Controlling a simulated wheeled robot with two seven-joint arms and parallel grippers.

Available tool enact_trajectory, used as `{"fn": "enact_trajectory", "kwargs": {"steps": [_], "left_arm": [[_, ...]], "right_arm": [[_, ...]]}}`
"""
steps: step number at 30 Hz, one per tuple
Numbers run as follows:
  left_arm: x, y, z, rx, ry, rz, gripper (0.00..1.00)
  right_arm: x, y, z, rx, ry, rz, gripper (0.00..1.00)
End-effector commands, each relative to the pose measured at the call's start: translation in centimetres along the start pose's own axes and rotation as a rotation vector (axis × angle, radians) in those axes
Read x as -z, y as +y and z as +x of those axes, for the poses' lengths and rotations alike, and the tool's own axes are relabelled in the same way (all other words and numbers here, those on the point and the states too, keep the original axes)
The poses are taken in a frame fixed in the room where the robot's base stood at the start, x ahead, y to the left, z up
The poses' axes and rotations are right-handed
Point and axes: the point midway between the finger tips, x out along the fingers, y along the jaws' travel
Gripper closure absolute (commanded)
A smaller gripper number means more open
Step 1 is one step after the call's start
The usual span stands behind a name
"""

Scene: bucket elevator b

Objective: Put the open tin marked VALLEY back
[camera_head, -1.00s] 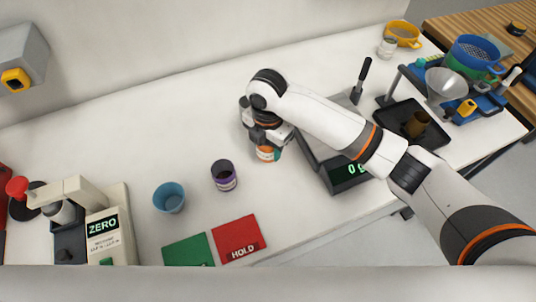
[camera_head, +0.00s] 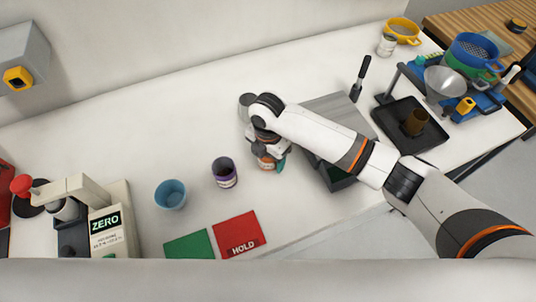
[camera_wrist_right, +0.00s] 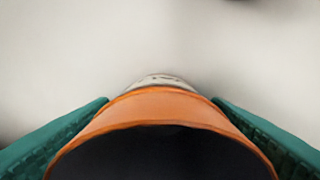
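My right gripper (camera_head: 268,155) has teal fingers on either side of an orange tin (camera_head: 266,164) with a pale label. In the right wrist view the fingers press along both sides of the tin's orange rim (camera_wrist_right: 160,104), and its open top shows a dark inside. No word on its label is readable. I cannot tell whether its base touches the table. A purple tin (camera_head: 224,173) with a dark inside stands upright to its left; its label is too small to read. My left gripper is not in view.
A blue cup (camera_head: 170,194), a green mat (camera_head: 189,246) and a red HOLD mat (camera_head: 238,235) lie left and front. A ZERO device (camera_head: 106,224) stands far left. The back-left table is clear.

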Motion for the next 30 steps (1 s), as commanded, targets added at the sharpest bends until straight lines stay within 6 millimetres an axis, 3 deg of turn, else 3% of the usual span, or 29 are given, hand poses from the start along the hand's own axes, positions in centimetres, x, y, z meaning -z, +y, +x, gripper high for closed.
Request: {"fn": "enact_trajectory", "kwargs": {"steps": [11, 14, 24, 30], "left_arm": [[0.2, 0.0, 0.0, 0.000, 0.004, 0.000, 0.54], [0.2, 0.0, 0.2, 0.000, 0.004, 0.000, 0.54], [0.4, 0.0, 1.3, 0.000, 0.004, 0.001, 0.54], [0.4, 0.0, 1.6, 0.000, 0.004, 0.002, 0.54]], "right_arm": [[0.0, 0.0, -0.6, 0.002, 0.000, -0.001, 0.29], [0.0, -0.1, -1.9, 0.004, 0.001, -0.001, 0.29], [0.0, -0.1, -9.1, 0.005, 0.002, -0.002, 0.29], [0.0, -0.1, -11.7, 0.002, 0.000, -0.001, 0.29]]}}
